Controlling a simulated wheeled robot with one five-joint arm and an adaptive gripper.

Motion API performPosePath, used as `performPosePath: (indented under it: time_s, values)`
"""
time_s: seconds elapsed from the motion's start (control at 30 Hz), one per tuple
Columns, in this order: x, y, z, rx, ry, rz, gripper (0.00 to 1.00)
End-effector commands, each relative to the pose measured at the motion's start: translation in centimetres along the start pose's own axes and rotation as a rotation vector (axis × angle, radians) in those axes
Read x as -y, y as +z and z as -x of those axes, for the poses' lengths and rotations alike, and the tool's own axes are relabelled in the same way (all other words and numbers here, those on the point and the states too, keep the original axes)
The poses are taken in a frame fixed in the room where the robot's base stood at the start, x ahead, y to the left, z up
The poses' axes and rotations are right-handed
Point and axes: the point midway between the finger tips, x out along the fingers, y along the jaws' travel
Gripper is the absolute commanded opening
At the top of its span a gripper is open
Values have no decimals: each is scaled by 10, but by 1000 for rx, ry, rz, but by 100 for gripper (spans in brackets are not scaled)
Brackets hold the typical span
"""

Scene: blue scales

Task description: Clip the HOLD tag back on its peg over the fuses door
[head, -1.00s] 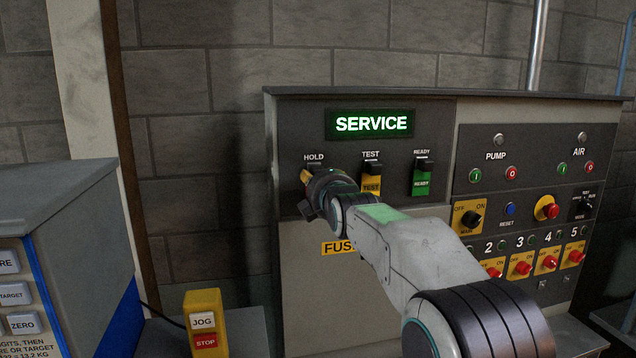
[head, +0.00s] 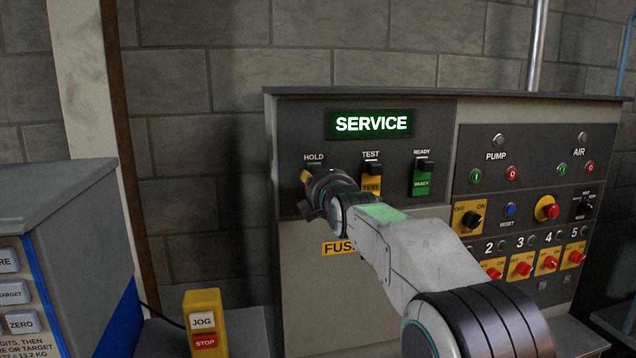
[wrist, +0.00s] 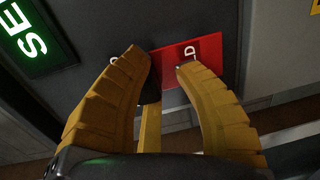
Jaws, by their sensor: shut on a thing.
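The red HOLD tag (wrist: 206,48) shows in the wrist view between and beyond my fingertips, against the dark panel. My gripper (wrist: 163,66) is shut on the tag, with a yellow finger on each side. In the head view my gripper (head: 308,188) is right under the HOLD label (head: 314,157), and it hides the tag and most of the peg there. Whether the tag sits on the peg cannot be told. The fuses door (head: 310,300) is below, its yellow label partly covered by my arm.
To the right hang a yellow TEST tag (head: 371,186) and a green READY tag (head: 420,184) under their black pegs. A lit SERVICE display (head: 371,123) is above. Switches and red knobs fill the panel at right. A yellow JOG/STOP box (head: 204,322) stands lower left.

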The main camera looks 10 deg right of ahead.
Motion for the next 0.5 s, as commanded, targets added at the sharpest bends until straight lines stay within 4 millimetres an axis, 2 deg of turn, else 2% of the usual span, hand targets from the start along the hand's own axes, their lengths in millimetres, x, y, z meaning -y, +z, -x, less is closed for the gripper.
performPosePath:
  time_s: [0.5]
  values:
    - [-1, 0, -7, 0, 1, 0, 0]
